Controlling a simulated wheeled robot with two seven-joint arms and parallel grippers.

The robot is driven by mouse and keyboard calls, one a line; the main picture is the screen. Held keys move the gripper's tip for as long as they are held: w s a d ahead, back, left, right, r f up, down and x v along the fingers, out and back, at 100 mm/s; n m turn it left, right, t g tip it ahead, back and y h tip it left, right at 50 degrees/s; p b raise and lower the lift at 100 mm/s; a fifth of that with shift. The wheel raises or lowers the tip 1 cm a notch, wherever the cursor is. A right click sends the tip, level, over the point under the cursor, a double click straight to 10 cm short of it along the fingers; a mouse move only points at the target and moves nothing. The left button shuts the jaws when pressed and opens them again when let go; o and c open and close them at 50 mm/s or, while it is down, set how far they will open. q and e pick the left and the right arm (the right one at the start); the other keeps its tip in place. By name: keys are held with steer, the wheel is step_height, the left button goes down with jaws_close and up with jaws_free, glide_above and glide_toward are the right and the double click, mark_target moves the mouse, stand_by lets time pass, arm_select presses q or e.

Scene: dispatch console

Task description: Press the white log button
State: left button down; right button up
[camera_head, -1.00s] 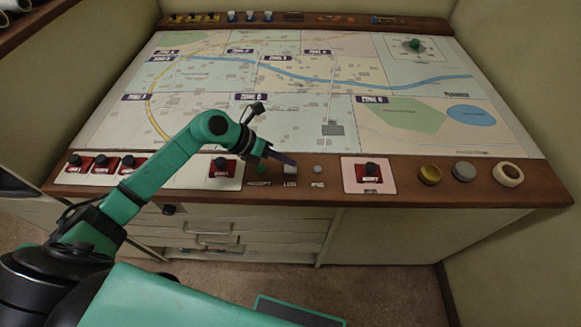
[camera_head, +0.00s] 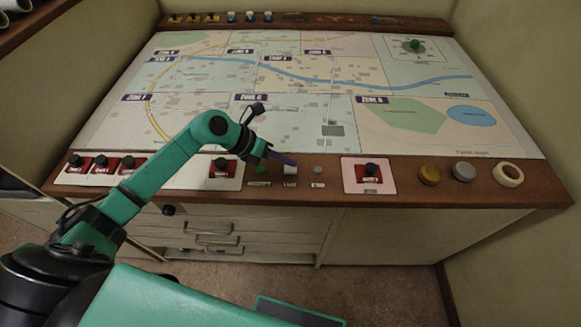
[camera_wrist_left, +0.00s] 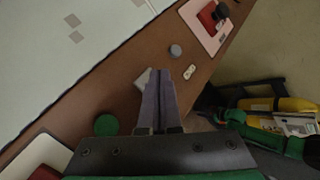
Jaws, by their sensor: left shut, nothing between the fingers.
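The white log button (camera_head: 290,170) sits on the brown front strip of the console, above its LOG label. My left gripper (camera_head: 294,163) is shut and empty, its purple fingers pointing at the button's upper part. In the left wrist view the fingers (camera_wrist_left: 160,75) partly cover the white button (camera_wrist_left: 143,77), whose pale edge shows beside them. I cannot tell whether the fingertips touch it. My right gripper is not in view.
A green button (camera_wrist_left: 106,125) lies to the left of the log button, and a small grey button (camera_head: 318,169) to its right. Red switch panels (camera_head: 223,168) stand farther left, another (camera_head: 370,172) to the right. The map surface (camera_head: 300,120) behind is flat.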

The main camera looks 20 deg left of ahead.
mark_target(286, 170)
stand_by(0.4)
arm_select(q)
steer(key=shift+f+b, duration=0.4)
steer(key=shift+b, duration=0.05)
steer(key=shift+f+b, duration=0.35)
steer(key=shift+f, duration=0.1)
stand_by(0.4)
steer(key=shift+r, duration=0.1)
steer(key=shift+r+p, duration=0.55)
steer(key=shift+r, duration=0.2)
step_height(286, 170, up, 5)
steer(key=p, duration=0.3)
steer(key=shift+r+p, duration=0.1)
steer(key=shift+p, duration=0.25)
